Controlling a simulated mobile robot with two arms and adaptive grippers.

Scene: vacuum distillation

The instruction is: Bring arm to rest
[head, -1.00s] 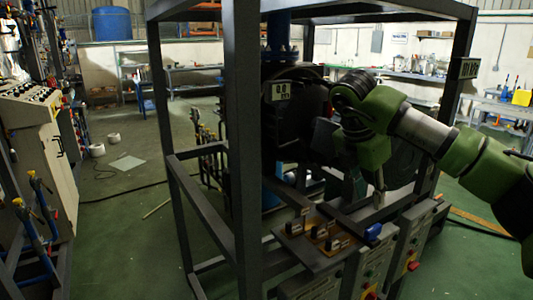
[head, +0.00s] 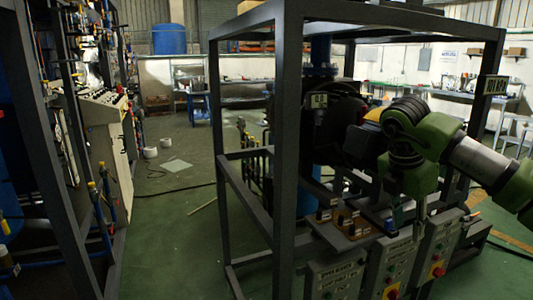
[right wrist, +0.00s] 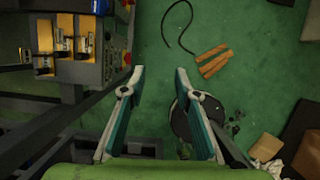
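My right arm comes in from the right in the head view, green and grey, bent in front of the dark metal frame (head: 289,150). My right gripper (head: 419,222) points down near the control boxes, partly hard to make out against the dark rig. In the right wrist view my right gripper (right wrist: 159,80) has its two fingers apart, with only green floor between them. It holds nothing. My left arm and gripper are not in view.
A switch panel (head: 342,225) and grey control boxes (head: 437,240) with red knobs sit low on the frame. The switch panel also shows in the right wrist view (right wrist: 75,70). Another rack with a console (head: 103,105) stands at left. Green floor (head: 180,235) lies open between.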

